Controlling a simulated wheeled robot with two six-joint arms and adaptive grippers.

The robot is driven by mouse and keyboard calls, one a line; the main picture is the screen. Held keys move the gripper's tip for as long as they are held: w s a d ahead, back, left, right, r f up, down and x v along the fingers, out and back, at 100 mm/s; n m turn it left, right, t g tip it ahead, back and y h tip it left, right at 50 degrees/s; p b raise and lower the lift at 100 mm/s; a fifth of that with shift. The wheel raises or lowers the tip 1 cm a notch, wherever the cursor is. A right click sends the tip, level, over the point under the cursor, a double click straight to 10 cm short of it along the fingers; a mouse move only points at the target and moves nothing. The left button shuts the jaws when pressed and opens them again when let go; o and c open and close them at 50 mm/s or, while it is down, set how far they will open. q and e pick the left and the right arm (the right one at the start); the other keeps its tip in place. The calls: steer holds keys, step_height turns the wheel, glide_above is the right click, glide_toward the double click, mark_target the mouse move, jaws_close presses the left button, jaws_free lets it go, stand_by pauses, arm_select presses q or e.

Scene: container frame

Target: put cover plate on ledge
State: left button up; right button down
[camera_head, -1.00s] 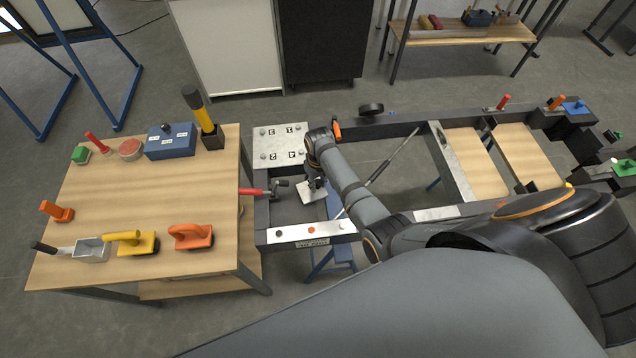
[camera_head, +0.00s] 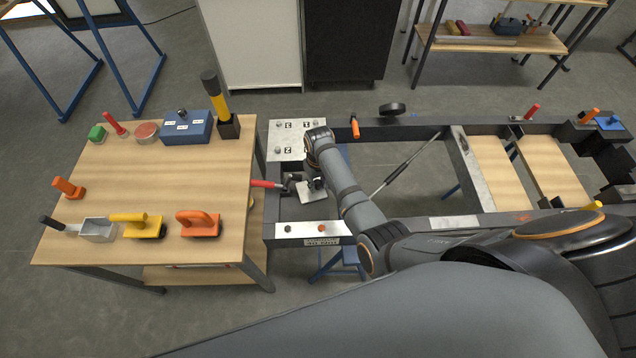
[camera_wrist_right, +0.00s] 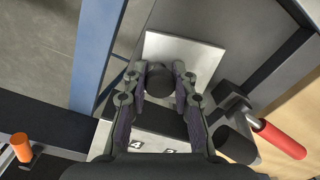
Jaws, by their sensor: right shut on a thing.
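The cover plate, a flat pale grey plate (camera_head: 313,196) with a dark round knob, is in my right gripper (camera_head: 317,183), over the left bay of the dark frame. In the right wrist view the fingers of my right gripper (camera_wrist_right: 160,84) close around the knob, with the plate (camera_wrist_right: 190,54) beyond them. Whether the plate touches the frame below is unclear. A pale strip (camera_head: 345,228) with dark and red marks lies along the near side of the frame; I cannot tell for sure which surface is the ledge. My left gripper is not in view.
A red-handled hammer (camera_head: 268,184) lies close left of the plate; it also shows in the right wrist view (camera_wrist_right: 282,139). A numbered plate (camera_head: 280,152) covers the far left corner. An orange clamp (camera_head: 354,128) stands on the far rail. The wooden table (camera_head: 110,195) adjoins at left.

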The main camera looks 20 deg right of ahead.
steer(key=shift+p, duration=0.4)
steer(key=shift+f, duration=0.3)
stand_by(0.6)
steer(key=c, duration=1)
jaws_free()
steer(key=shift+s, duration=0.1)
step_height(320, 180, up, 12)
steer(key=shift+d, duration=0.15)
